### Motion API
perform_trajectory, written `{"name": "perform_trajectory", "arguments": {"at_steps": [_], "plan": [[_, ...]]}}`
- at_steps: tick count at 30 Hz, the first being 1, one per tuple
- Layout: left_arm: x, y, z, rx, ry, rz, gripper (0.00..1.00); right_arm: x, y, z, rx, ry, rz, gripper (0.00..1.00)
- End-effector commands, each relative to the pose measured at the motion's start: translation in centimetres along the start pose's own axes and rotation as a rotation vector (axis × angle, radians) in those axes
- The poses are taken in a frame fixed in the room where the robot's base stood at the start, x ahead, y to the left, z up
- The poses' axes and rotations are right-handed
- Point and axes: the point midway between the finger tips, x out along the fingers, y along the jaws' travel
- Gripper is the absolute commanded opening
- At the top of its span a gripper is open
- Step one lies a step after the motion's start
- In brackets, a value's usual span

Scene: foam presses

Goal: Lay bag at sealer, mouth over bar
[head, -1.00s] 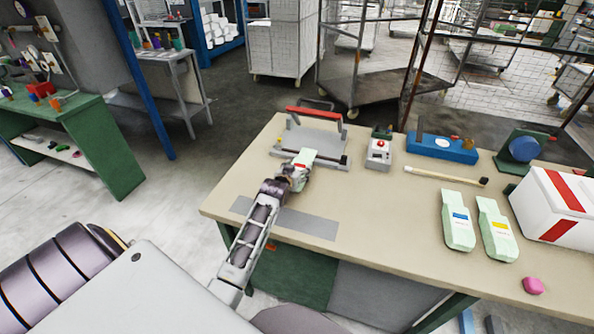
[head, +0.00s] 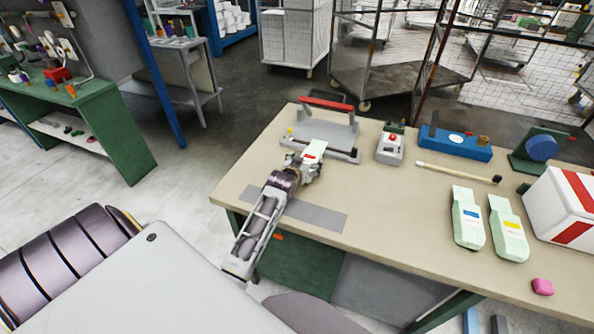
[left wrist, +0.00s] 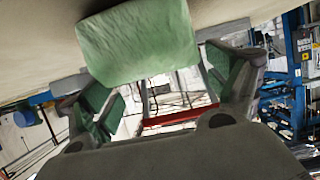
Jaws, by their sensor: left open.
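A pale green bag with a red label (head: 313,150) lies at the front of the bar sealer (head: 331,131), its far end at or over the bar. I cannot tell exactly how its mouth sits on the bar. The sealer's red-handled arm (head: 325,103) is raised. My left gripper (head: 307,165) is open at the near end of the bag, low over the table. In the left wrist view the bag (left wrist: 138,42) shows beyond the spread green-padded fingers (left wrist: 168,98), and the red handle (left wrist: 180,117) shows behind. My right gripper is out of view.
Two more pale green bags, one with a blue label (head: 467,218) and one with a yellow label (head: 508,228), lie at the right by a white box with red stripes (head: 565,205). A grey box with a red button (head: 391,148) stands right of the sealer. The table's middle (head: 385,215) is clear.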

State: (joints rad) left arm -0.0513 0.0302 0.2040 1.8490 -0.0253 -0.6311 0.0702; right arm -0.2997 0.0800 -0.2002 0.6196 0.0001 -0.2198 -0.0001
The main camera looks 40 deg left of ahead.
Motion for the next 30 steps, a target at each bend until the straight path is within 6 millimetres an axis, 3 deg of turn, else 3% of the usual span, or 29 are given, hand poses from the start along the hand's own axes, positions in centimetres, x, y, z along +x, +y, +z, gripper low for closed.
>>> {"name": "perform_trajectory", "arguments": {"at_steps": [30], "plan": [[-9.6,0.0,0.0,0.000,0.002,0.000,0.89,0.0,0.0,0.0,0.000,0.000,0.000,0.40]]}}
